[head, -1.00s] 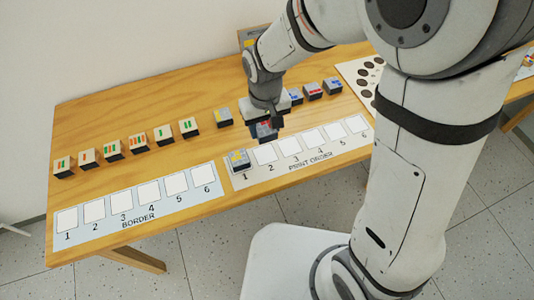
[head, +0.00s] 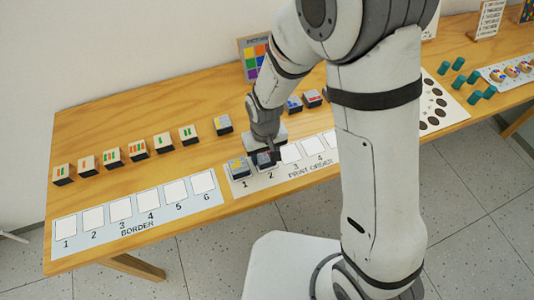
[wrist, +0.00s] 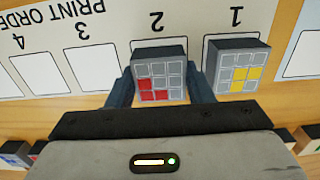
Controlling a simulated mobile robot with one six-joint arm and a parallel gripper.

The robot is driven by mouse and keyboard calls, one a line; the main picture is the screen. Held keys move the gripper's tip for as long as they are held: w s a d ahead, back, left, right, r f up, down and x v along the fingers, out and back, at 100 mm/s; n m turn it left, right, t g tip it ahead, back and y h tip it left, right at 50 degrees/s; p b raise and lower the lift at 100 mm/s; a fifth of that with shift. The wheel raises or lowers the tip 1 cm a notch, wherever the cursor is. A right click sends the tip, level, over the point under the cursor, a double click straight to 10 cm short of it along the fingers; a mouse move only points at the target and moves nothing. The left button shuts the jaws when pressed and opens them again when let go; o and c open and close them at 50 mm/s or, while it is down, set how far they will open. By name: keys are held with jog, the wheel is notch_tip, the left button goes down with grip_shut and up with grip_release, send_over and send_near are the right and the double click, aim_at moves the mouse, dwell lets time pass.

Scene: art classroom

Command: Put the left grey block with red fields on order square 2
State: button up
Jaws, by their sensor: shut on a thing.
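My gripper (head: 266,152) is shut on a grey block with red fields (wrist: 160,83), one finger on each side of it. In the head view the block (head: 263,160) is partly hidden by my gripper. The block is at order square 2 (wrist: 158,45) of the print order strip (head: 240,187), upright, covering most of the white square. I cannot tell whether its underside touches the strip. A grey block with yellow fields (wrist: 238,68) stands beside it on square 1, with a small gap between.
Another grey block with yellow fields (head: 222,124), one with blue (head: 293,104) and one with red (head: 312,98) stand behind. Several wooden blocks with coloured bars stand in a row at left, behind the empty border strip (head: 140,232). Squares 3 (wrist: 91,68) and 4 (wrist: 38,72) are empty.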

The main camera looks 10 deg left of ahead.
aim_at(265, 155)
jog(key=o, duration=1)
jog(key=shift+f, duration=0.15)
notch_tip(265, 155, up, 12)
jog(key=s+d+r+m+t, duration=0.1)
jog(key=s+d+r+m, duration=0.1)
jog(key=d, duration=0.6)
jog(key=s+d+r+m, duration=0.2)
jog(key=d+r, duration=0.3)
jog(key=d, duration=0.3)
jog(key=s+d+r+m+t, duration=0.1)
jog(key=s+d+r+m, duration=0.1)
jog(key=d, duration=0.6)
notch_tip(265, 155, up, 2)
jog(key=shift+s+r+t, duration=0.25)
jog(key=shift+s+t, duration=0.05)
jog(key=shift+s, duration=0.5)
jog(key=shift+p, duration=0.3)
